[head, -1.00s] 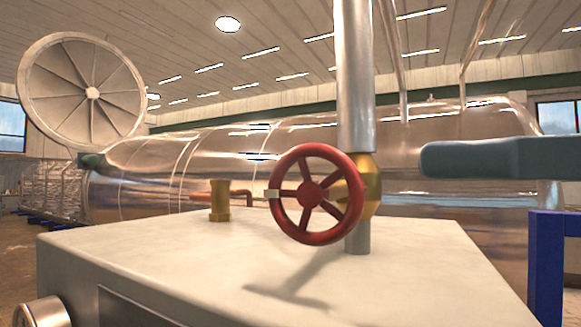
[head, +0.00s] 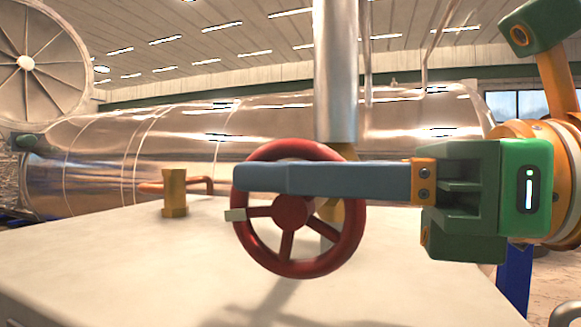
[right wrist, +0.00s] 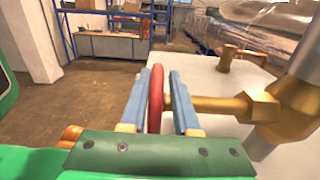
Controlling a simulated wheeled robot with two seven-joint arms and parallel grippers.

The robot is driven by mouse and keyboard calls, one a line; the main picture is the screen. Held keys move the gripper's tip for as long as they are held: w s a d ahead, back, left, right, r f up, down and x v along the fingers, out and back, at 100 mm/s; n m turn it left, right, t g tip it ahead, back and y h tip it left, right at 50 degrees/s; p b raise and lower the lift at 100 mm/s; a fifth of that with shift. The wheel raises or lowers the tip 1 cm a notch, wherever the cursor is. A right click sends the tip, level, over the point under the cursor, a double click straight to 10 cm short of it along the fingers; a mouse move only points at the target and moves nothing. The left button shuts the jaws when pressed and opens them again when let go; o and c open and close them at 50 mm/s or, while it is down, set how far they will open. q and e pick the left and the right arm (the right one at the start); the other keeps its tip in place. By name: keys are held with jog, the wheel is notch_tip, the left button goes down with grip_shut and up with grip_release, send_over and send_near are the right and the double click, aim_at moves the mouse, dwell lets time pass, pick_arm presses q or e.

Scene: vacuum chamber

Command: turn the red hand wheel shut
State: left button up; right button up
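The red hand wheel (head: 290,265) stands upright in the middle of the head view, with a pale tab (head: 235,214) on its left side. Its brass valve body (right wrist: 290,105) and stem show in the right wrist view. My right gripper (head: 240,177) comes in from the right, one finger lying across the front of the wheel above its hub. In the right wrist view its two fingers (right wrist: 157,75) straddle the wheel's rim (right wrist: 156,95), with gaps beside the rim, so it looks open. My left gripper is not in view.
The wheel's valve sits on a vertical silver pipe (head: 336,70) above a pale box top (head: 120,255). A brass fitting (head: 174,192) stands left of the wheel. A large shiny chamber (head: 110,160) lies behind. Blue shelving (right wrist: 110,45) stands beyond open floor.

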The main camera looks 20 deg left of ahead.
jog(key=shift+s+d, duration=0.1)
jog(key=shift+s, duration=0.1)
grip_shut()
jog(key=shift+r, duration=0.1)
jog(key=shift+r, duration=0.1)
dwell(0.6)
jog(key=shift+o, duration=2.1)
grip_release()
jog(key=shift+d, duration=0.1)
pick_arm(q)
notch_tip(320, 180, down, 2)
jog(key=b, duration=0.2)
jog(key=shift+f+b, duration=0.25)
jog(key=shift+b, duration=0.05)
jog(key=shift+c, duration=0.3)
pick_arm(e)
jog(key=d, duration=0.7)
